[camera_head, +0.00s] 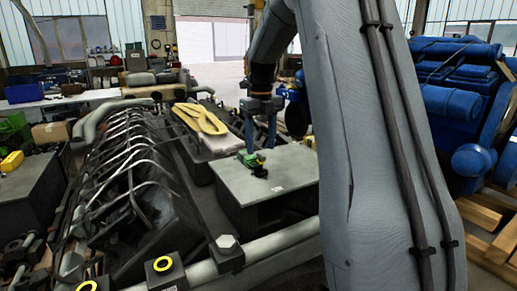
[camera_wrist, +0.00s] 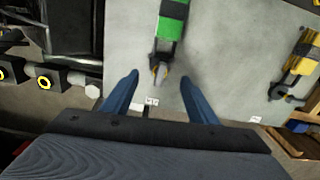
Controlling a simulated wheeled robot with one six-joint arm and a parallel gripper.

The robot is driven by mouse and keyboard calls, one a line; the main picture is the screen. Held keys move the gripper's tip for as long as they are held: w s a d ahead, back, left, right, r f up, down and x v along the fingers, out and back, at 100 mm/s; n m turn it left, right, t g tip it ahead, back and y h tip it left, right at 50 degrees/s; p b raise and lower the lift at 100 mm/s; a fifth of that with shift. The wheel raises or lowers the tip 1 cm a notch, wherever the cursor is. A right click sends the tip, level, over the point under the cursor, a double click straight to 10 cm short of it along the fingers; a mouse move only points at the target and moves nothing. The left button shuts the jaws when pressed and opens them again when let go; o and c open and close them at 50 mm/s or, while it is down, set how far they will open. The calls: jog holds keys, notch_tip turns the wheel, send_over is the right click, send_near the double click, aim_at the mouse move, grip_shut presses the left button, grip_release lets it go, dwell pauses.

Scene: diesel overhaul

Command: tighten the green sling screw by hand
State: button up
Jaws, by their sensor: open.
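In the wrist view, a green piece (camera_wrist: 171,22) with a dark forked metal end lies over a grey flat top (camera_wrist: 125,38). I cannot make out a screw thread or head on it. A green piece also shows in the head view (camera_head: 248,160), on the grey block (camera_head: 285,170). My gripper (camera_wrist: 158,90) has its two blue fingers spread apart. The forked end sits between and just beyond the fingertips in the picture, and nothing is clamped. In the head view, my gripper (camera_head: 262,108) is above the far part of the block; my arm covers the right side.
A yellow piece with a dark hooked end (camera_wrist: 295,65) lies to the right on the same top. Yellow slings (camera_head: 203,119) lie behind the block. A long dark engine with pipes (camera_head: 120,185) fills the left. A blue engine (camera_head: 465,100) stands at right.

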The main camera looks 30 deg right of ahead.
aim_at(261, 154)
jog(key=n, duration=1.7)
jog(key=shift+n, duration=0.3)
jog(key=n, duration=0.3)
jog(key=shift+n, duration=0.3)
jog(key=n, duration=0.4)
jog(key=shift+n, duration=0.4)
jog(key=n, duration=0.3)
jog(key=shift+n, duration=0.3)
jog(key=n, duration=0.4)
jog(key=shift+n, duration=0.3)
jog(key=shift+f+b, duration=0.95)
jog(key=shift+f, duration=1.6)
